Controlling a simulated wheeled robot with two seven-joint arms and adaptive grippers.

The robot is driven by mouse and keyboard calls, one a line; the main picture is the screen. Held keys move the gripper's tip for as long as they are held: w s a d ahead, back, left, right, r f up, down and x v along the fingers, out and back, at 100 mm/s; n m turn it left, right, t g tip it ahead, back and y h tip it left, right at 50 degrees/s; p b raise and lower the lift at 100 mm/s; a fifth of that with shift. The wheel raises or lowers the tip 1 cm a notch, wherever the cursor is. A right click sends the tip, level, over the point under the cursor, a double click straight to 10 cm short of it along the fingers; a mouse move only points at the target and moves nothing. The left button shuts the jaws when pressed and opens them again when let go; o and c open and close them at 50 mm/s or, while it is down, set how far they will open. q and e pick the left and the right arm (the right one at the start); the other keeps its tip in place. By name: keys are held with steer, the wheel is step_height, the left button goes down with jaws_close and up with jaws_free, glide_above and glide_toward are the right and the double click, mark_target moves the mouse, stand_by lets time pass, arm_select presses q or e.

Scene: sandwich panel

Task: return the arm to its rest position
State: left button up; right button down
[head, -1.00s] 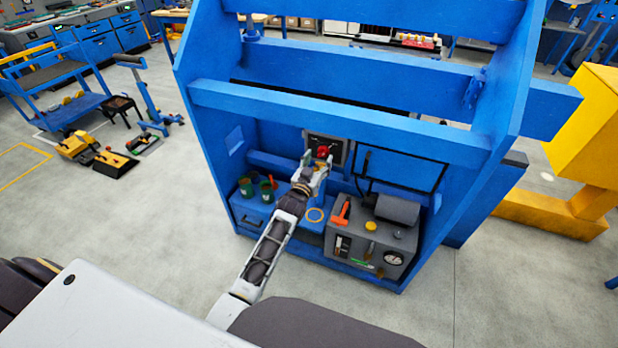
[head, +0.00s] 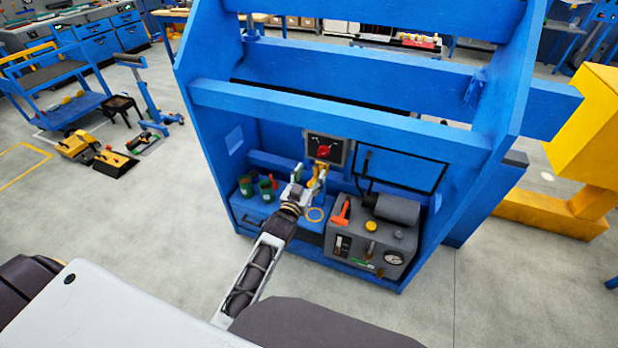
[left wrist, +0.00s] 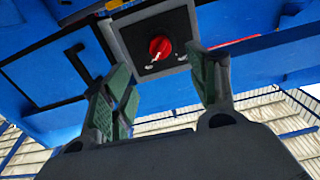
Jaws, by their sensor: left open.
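My left arm reaches into the blue frame in the head view. Its left gripper (head: 309,177) is in front of and a little below a dark panel (head: 339,159) with a red rotary knob (head: 323,151). In the left wrist view the gripper's green-padded fingers (left wrist: 166,90) stand apart with nothing between them. The red knob (left wrist: 160,47) shows ahead of them, apart from the fingers, on its black plate. My right gripper is in neither view.
The blue frame (head: 340,117) surrounds the arm with beams above and side walls. Open floor (head: 130,215) lies left of the frame.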

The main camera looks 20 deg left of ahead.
arm_select(q)
steer(key=shift+s, duration=0.2)
stand_by(0.6)
steer(key=s+d+f+g, duration=0.1)
steer(key=s+f+g, duration=0.15)
steer(key=f, duration=0.85)
steer(key=s+d+f+g, duration=0.1)
steer(key=s+f+g, duration=0.15)
steer(key=f, duration=0.95)
steer(key=s+f+m+g, duration=0.1)
steer(key=s+f+g, duration=0.1)
steer(key=s+f, duration=0.6)
steer(key=s+f+g, duration=0.3)
steer(key=s+f, duration=0.2)
steer(key=f, duration=0.6)
steer(key=s+a+f+g, duration=0.1)
steer(key=s+f+g, duration=0.1)
steer(key=s+f, duration=0.55)
steer(key=s+a+f+g, duration=0.15)
steer(key=s+f, duration=0.35)
steer(key=s, duration=0.6)
steer(key=s+a+f+g, duration=0.1)
steer(key=s+a+f, duration=0.1)
steer(key=s, duration=0.7)
steer(key=s+a+f+g, duration=0.2)
steer(key=s, duration=0.6)
steer(key=shift+s+a+f+m+y, duration=0.15)
steer(key=shift+s+f+m+y, duration=0.15)
steer(key=shift+s+f+m, duration=0.1)
